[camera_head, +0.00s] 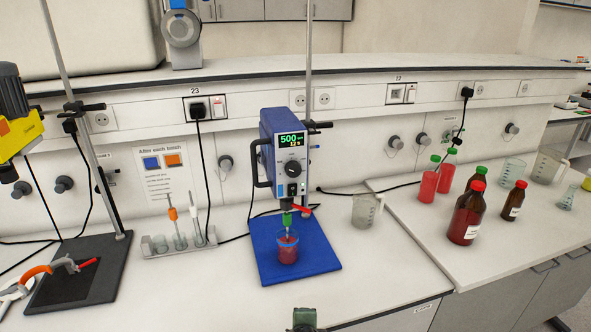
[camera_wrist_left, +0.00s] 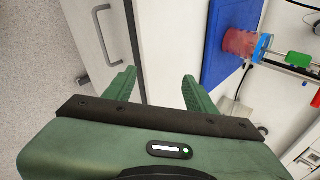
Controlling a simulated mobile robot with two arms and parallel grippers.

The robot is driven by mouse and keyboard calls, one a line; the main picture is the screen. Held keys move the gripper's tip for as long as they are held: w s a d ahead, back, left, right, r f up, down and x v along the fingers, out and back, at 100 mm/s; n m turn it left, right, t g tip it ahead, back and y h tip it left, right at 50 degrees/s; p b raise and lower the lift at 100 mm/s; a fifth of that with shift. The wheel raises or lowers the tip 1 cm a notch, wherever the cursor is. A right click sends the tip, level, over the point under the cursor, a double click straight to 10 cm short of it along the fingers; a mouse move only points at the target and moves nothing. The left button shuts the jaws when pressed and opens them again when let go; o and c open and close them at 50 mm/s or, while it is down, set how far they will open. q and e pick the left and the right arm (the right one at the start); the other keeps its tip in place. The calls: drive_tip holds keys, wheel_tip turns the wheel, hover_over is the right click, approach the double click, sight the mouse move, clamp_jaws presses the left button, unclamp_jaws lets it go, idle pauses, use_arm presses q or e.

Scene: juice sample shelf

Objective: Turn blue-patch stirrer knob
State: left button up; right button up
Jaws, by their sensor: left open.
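The stirrer (camera_head: 287,155) with a blue housing stands in the middle of the counter in the head view. Its grey front has a display reading 500, a dark round knob (camera_head: 293,168) and another dark knob (camera_head: 292,189) below. Its shaft reaches into a beaker of red liquid (camera_head: 287,250) on a blue base plate (camera_head: 321,259). The beaker also shows in the left wrist view (camera_wrist_left: 240,43). My left gripper (camera_wrist_left: 156,78) is open and empty, in front of the counter edge. A small dark green part of mine shows at the head view's bottom edge. My right gripper is not in view.
A sign (camera_head: 167,179) with blue and orange patches hangs behind a tool rack (camera_head: 180,243). A yellow-grey stirrer (camera_head: 17,115) stands left. A clear beaker (camera_head: 366,210) and brown bottle (camera_head: 466,215) stand right. The counter's front strip is clear.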

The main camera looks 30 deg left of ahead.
use_arm(q)
drive_tip(key=w+a+r+m+t+y, duration=0.2)
drive_tip(key=w+r+m, duration=0.15)
drive_tip(key=r, duration=0.55)
drive_tip(key=w+a+r+m+t+y, duration=0.25)
drive_tip(key=w+r, duration=0.25)
drive_tip(key=r, duration=0.4)
drive_tip(key=m+y+p, duration=0.1)
drive_tip(key=y, duration=0.3)
approach(294, 173)
drive_tip(key=x, duration=0.2)
drive_tip(key=shift+t, duration=0.25)
drive_tip(key=p+x, duration=0.2)
drive_tip(key=x, duration=0.4)
drive_tip(key=shift+a+r+p, duration=0.1)
drive_tip(key=shift+a+p, duration=0.05)
drive_tip(key=shift+p, duration=0.2)
drive_tip(key=shift+w+a, duration=0.2)
drive_tip(key=shift+a, duration=0.05)
drive_tip(key=c, duration=1.2)
clamp_jaws()
